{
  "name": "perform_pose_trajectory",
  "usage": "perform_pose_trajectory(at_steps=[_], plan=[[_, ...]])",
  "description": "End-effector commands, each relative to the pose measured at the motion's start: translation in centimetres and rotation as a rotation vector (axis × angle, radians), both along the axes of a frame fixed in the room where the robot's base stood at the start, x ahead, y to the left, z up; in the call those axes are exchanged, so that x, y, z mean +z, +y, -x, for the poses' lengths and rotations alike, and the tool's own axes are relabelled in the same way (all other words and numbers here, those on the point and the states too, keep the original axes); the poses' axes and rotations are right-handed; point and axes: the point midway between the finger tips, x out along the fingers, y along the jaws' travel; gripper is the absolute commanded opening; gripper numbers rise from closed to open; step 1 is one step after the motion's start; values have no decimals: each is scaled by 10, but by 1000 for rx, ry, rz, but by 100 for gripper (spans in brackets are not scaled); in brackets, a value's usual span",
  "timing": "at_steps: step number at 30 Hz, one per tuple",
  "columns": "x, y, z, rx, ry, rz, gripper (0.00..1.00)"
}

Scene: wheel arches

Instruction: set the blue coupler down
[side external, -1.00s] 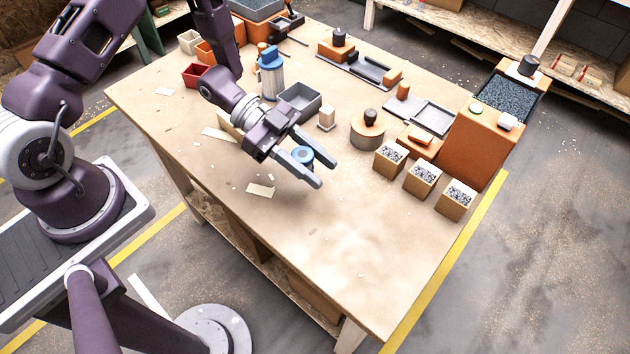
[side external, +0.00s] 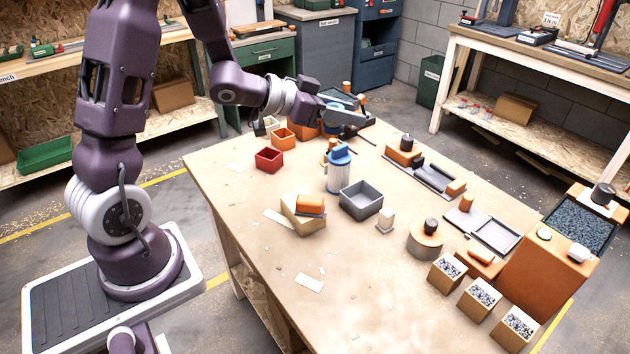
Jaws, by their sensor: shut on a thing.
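My gripper (side external: 360,121) is at the far end of the wooden table, above the area of the small bins and the dark tray. Its fingers point to the right in the picture. It is shut on the blue coupler, which showed as a blue ring between the fingers a second ago. The coupler is now hidden by the fingers and wrist, so its height above the table cannot be told.
A blue-topped white canister (side external: 339,176) and grey bin (side external: 361,204) stand mid-table. The near-left tabletop (side external: 250,215) is mostly clear.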

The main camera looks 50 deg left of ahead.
Motion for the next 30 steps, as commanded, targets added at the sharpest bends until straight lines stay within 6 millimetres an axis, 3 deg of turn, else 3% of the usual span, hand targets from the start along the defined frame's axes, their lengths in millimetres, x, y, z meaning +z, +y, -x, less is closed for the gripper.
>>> perform_pose_trajectory(at_steps=[5, 9, 12, 15, 21, 30], plan=[[-21, 73, -54, 2, 2, -5, 0], [-57, 148, -85, -20, 7, -2, 0], [-89, 198, -94, -47, 6, 0, 0], [-119, 234, -92, -74, 3, 1, 0], [-152, 263, -86, -104, 1, 3, 0], [-214, 265, -85, -106, -1, 1, 0]])
